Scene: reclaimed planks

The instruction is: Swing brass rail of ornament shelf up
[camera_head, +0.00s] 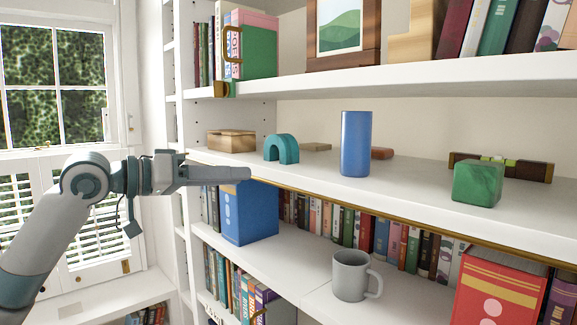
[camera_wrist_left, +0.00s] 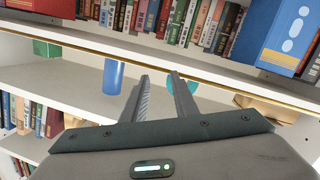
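The brass rail (camera_head: 450,233) runs along the lower front edge of the ornament shelf (camera_head: 410,190). It hangs low and leaves the ornaments' front open. In the left wrist view the rail (camera_wrist_left: 80,45) crosses as a thin gold line beyond my fingers. My left gripper (camera_head: 247,173) is level at the shelf's left front edge, near the rail's left end. Its fingers (camera_wrist_left: 159,78) are apart with nothing seen between them. I cannot tell whether they touch the rail. My right gripper is not in view.
The shelf holds a wooden box (camera_head: 231,141), a teal arch (camera_head: 282,149), a blue cylinder (camera_head: 356,145) and a green block (camera_head: 477,184). Below are a blue box file (camera_head: 249,213), a grey mug (camera_head: 351,275) and books. The space before the shelf looks clear.

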